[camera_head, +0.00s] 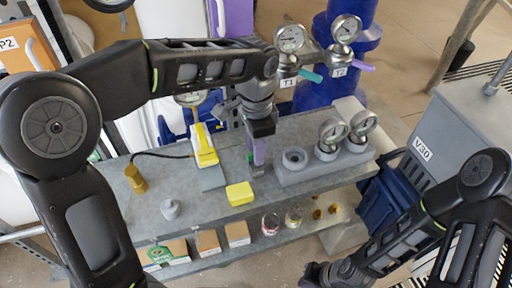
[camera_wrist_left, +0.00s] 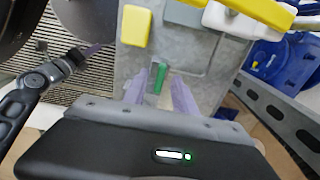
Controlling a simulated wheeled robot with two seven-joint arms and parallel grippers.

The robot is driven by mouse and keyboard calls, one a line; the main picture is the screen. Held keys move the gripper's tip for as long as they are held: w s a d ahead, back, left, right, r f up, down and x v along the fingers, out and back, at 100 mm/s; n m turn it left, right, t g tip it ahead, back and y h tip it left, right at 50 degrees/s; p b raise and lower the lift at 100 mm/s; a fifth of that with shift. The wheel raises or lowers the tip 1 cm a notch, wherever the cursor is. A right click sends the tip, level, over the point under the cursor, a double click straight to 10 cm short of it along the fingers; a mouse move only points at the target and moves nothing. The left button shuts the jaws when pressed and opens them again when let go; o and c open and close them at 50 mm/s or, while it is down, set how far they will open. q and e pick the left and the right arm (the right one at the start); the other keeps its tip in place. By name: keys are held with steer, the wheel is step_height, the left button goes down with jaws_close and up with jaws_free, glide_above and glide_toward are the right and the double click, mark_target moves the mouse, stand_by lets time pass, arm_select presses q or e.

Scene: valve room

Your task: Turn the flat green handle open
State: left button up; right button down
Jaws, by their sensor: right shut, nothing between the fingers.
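A flat teal-green handle (camera_head: 310,76) sticks out to the right below the gauge labelled T1 in the head view. My left gripper (camera_head: 257,160) is lower and to its left, pointing down over the grey bench, apart from that handle. In the left wrist view its purple fingers (camera_wrist_left: 160,95) are open, with a small green piece (camera_wrist_left: 160,78) showing between them; I cannot tell whether they touch it. The T1 handle does not show in that view. My right gripper (camera_head: 322,276) is at the bottom of the head view, far from the handle, shut and empty.
A purple handle (camera_head: 362,66) sits beside it under gauge T2. On the bench (camera_head: 215,205) are a yellow block (camera_head: 240,194), a yellow-and-white tool (camera_head: 204,147), a brass weight (camera_head: 135,179) and a grey gauge stand (camera_head: 325,167). A V30 cabinet (camera_head: 440,130) stands right.

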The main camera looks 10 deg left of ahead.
arm_select(q)
steer(key=shift+f, duration=0.2)
steer(key=shift+c, duration=0.3)
jaws_close()
